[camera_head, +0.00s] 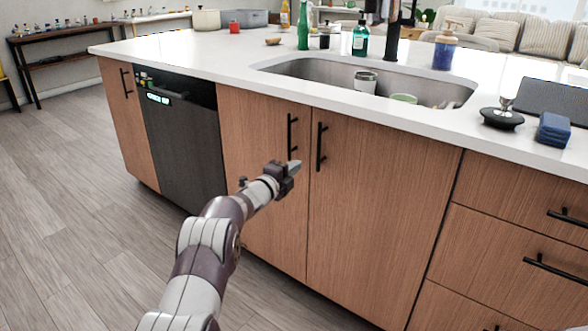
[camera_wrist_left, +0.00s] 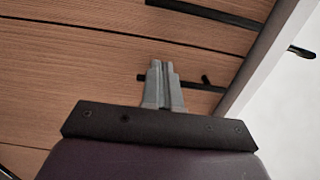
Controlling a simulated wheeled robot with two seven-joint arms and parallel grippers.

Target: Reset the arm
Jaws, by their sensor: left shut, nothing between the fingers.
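My left arm reaches in from the bottom of the head view. Its gripper (camera_head: 294,167) is in front of the wooden cabinet doors below the sink, close to the lower end of the left door's black handle (camera_head: 292,136). In the left wrist view the two grey fingers (camera_wrist_left: 163,84) are together with nothing between them. Behind them are wooden door fronts and black handles. I cannot tell whether the fingertips touch a handle. My right gripper shows in neither view.
The white island countertop (camera_head: 200,55) holds a sink (camera_head: 318,69) with a cup and a bowl inside. Several bottles stand behind it. A black dishwasher (camera_head: 181,140) is left of the doors; drawers (camera_head: 510,235) are at right. The wooden floor (camera_head: 80,220) at left is clear.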

